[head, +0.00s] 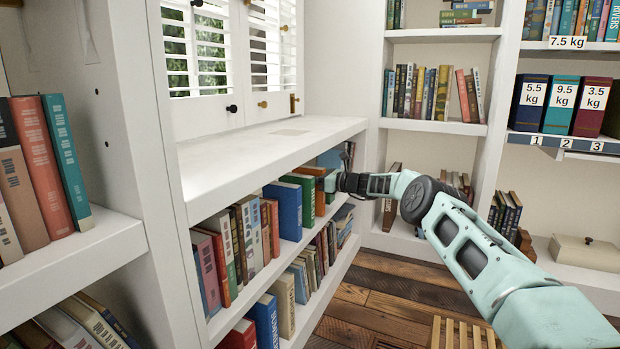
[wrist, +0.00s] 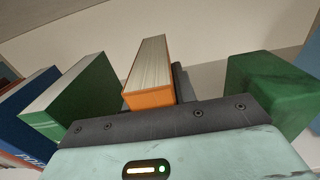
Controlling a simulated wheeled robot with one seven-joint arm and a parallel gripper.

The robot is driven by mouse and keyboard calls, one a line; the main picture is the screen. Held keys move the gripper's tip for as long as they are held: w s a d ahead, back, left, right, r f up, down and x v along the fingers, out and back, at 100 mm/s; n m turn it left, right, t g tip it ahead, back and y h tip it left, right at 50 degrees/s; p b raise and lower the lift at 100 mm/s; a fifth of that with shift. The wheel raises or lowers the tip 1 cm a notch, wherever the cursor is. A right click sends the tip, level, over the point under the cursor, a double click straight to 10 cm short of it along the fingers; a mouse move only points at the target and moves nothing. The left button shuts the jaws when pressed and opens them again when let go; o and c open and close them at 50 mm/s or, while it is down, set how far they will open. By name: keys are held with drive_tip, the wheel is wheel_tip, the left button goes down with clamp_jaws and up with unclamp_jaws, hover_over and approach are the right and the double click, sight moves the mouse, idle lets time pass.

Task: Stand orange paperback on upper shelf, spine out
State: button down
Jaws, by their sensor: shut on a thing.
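The orange paperback (wrist: 149,98) is between my gripper's jaws in the wrist view, its orange edge towards my palm and pale page edges (wrist: 150,60) on top. My gripper (head: 332,182) is shut on it at the upper shelf (head: 292,243) of the low bookcase, in the head view. A small part of the book's orange-brown top (head: 310,170) shows beside my gripper there. One dark finger shows along its right side in the wrist view. The book's bottom is hidden, so I cannot tell whether it touches the shelf.
A green book (wrist: 75,100) stands left of the paperback, with a blue book (wrist: 30,105) beyond it. Another green book (wrist: 268,95) is to the right, with gaps on both sides. The white window ledge (head: 270,145) overhangs the row. A lower shelf of books lies below.

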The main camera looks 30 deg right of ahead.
drive_tip(key=c, duration=1)
unclamp_jaws()
drive_tip(key=shift+c, duration=0.2)
drive_tip(key=p+v, duration=0.7)
drive_tip(key=v, duration=1)
drive_tip(key=shift+s, duration=0.2)
